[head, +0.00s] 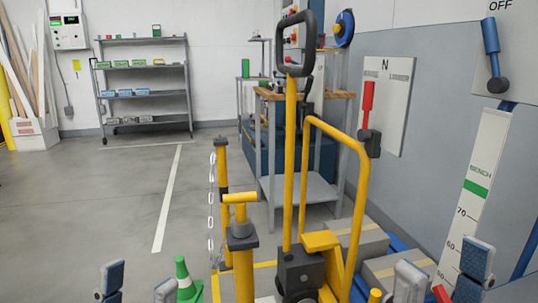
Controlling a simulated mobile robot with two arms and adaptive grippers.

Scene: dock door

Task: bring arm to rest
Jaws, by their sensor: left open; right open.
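My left gripper (138,284) shows at the bottom left edge, with its two grey fingertips spread apart and nothing between them. A green cone stands just right of it in the picture. Only the finger ends of both grippers show; the rest of both arms is below the frame.
A yellow pallet truck (290,170) with a black handle stands in the middle. Yellow posts (240,245) with a chain (212,205) and a green cone (186,275) are nearby. Boxes (350,240) lie at right. A red lever (367,103) and blue lever (491,38) are wall-mounted. The left floor is clear.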

